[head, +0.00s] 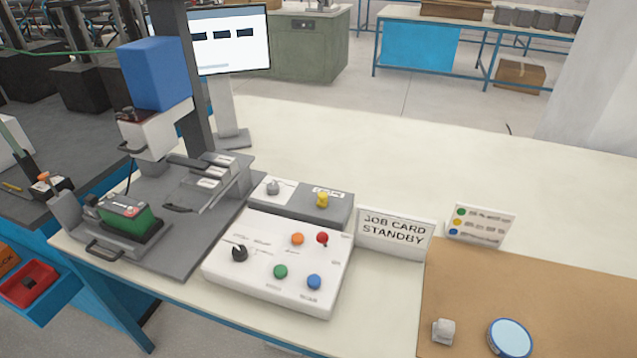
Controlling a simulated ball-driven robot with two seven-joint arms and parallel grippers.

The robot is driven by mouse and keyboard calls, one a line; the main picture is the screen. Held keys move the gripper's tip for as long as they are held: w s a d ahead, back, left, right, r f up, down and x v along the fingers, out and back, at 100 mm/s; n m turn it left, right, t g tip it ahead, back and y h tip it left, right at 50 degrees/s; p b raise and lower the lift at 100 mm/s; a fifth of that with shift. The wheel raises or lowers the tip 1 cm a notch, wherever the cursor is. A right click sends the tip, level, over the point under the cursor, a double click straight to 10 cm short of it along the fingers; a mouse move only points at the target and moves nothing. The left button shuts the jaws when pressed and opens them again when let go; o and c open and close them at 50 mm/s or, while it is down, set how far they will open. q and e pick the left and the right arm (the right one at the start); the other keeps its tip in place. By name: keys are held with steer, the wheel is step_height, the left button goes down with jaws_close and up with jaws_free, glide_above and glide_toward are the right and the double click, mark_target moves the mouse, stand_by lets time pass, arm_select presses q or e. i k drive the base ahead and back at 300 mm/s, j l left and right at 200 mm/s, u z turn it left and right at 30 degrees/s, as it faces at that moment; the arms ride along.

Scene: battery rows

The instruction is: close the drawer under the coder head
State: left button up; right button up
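The coder head is a blue box (156,72) with a white lower block (160,132), mounted on a dark grey column above a grey base plate (190,262). The drawer is a low grey tray with a dark handle (104,252) at its front. It sits out in front of the coder head, toward the bench's near left edge. A green and black battery (130,216) with a red mark on top rests in it. Neither of my grippers is in view.
A grey fixture (208,180) with dark handles stands right of the drawer. A white panel (262,262) with coloured buttons and a black knob lies further right, near a job card sign (394,233) reading STANDBY.

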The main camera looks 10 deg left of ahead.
mark_target(123, 234)
steer(key=u, duration=1.85)
